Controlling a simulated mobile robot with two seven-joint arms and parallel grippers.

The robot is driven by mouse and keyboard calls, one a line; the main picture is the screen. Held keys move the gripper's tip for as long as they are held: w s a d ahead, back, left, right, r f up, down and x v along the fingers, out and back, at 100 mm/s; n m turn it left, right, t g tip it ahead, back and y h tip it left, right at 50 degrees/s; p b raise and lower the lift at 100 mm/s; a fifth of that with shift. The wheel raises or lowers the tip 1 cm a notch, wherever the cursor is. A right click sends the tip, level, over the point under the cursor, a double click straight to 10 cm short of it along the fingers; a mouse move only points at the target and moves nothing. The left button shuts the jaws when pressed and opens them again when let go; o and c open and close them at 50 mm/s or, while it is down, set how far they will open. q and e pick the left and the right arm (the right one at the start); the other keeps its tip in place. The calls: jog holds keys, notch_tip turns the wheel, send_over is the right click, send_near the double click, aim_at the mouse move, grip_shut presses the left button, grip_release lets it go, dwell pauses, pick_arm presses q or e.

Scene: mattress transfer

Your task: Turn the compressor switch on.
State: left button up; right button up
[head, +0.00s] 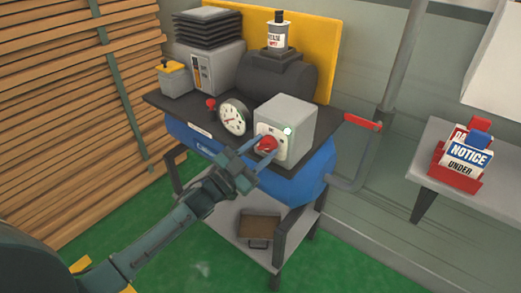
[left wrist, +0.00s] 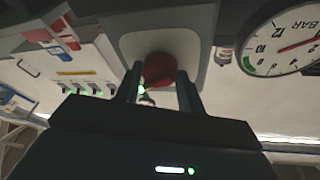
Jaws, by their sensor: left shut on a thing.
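The compressor switch is a red knob (head: 268,143) on the front of a grey box (head: 290,118) on top of the blue compressor (head: 305,180). My left gripper (head: 261,149) reaches it from the front left. It is shut on the red knob, with one finger on each side. In the left wrist view the knob (left wrist: 160,69) sits between the two dark fingers (left wrist: 160,88). The fingers partly hide the knob, and I cannot tell its exact turn position. My right gripper is in neither view.
A round pressure gauge (head: 233,118) stands just left of the switch box. A red-handled pipe valve (head: 362,122) is to its right. A shelf (head: 440,140) at the right holds a red rack of notice signs (head: 466,165). Stacked planks (head: 80,100) line the left. Green floor is open in front.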

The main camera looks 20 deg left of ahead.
pick_arm(q)
jog(key=o, duration=1)
jog(key=shift+c, duration=0.2)
jog(key=b+v, duration=0.1)
jog(key=v, duration=1.2)
jog(key=shift+s, duration=0.1)
